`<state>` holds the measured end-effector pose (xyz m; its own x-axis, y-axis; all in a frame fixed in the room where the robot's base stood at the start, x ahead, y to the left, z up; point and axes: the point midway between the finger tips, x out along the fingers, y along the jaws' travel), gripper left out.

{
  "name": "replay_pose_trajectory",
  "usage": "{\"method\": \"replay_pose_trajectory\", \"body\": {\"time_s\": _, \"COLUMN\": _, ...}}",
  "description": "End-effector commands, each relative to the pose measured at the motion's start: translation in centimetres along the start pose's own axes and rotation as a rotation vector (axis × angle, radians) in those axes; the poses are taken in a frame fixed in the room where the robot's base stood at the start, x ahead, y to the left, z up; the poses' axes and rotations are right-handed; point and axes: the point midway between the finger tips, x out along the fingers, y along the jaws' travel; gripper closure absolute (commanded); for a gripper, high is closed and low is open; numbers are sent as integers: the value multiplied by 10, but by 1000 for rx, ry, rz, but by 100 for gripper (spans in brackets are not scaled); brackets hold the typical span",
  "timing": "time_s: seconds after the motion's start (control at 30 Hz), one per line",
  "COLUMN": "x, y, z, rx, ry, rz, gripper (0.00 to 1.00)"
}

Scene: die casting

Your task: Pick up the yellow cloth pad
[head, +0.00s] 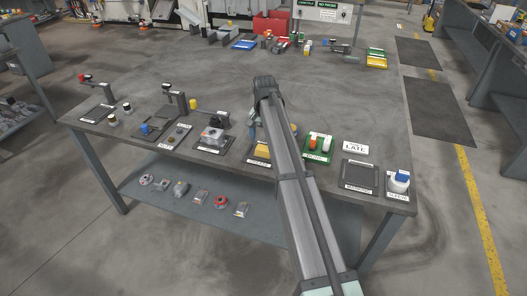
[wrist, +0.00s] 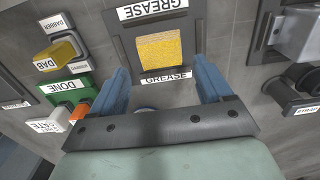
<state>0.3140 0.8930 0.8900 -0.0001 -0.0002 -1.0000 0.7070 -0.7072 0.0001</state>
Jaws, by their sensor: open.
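The yellow cloth pad (wrist: 159,50) lies on a dark square tray labelled GREASE (wrist: 190,33) in the wrist view. In the head view the pad (head: 262,150) shows partly, just left of my arm. My gripper (wrist: 165,78) is open, its two blue fingers apart. In the wrist view the pad lies ahead of the fingertips and between their lines, with nothing held. The fingers are mostly hidden behind my arm in the head view.
A green DONE tray (head: 317,149) with white and orange items stands right of my arm. A grey metal part (head: 212,134) sits on the tray to the left. A LATE sign (head: 355,148), an empty dark tray (head: 360,174) and a blue-and-white container (head: 399,182) are farther right.

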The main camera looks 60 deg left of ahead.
Motion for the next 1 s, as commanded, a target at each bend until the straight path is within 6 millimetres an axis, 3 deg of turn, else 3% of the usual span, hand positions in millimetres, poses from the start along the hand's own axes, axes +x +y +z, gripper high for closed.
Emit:
{"method": "replay_pose_trajectory", "body": {"time_s": 0.43, "x": 47, "y": -1, "z": 4, "rx": 0, "ry": -1, "rz": 0, "gripper": 21}}
{"method": "replay_pose_trajectory", "body": {"time_s": 0.7, "x": 51, "y": -1, "z": 3, "rx": 0, "ry": 0, "rz": 0, "gripper": 21}}
{"method": "replay_pose_trajectory", "body": {"time_s": 1.0, "x": 51, "y": -1, "z": 3, "rx": 0, "ry": 0, "rz": 0, "gripper": 49}}
